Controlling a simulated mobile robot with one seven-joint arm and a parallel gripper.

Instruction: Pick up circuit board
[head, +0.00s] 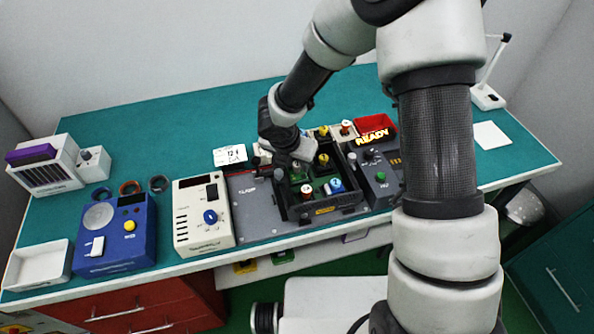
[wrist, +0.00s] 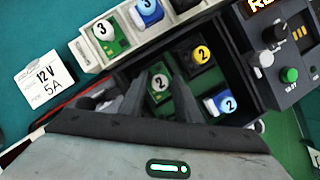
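A green circuit board with a white knob marked 2 (wrist: 160,85) sits in the left part of the black tray (wrist: 243,75). My gripper (wrist: 158,82) is open, with one finger on each side of this board; whether they touch it cannot be told. In the head view my gripper (head: 298,162) points down into the back left of the tray and mostly hides that board. A black and yellow board marked 2 (wrist: 201,54) and a blue and white one marked 2 (wrist: 219,103) lie to its right. A red and white knobbed board (head: 307,190) stands front left.
Behind the tray is a pale rack with boards marked 3 (wrist: 108,32). A control panel with a green button (head: 381,177) and a red bin (head: 373,128) are right. A cream box (head: 203,213), blue box (head: 116,235) and white tray (head: 39,267) are left.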

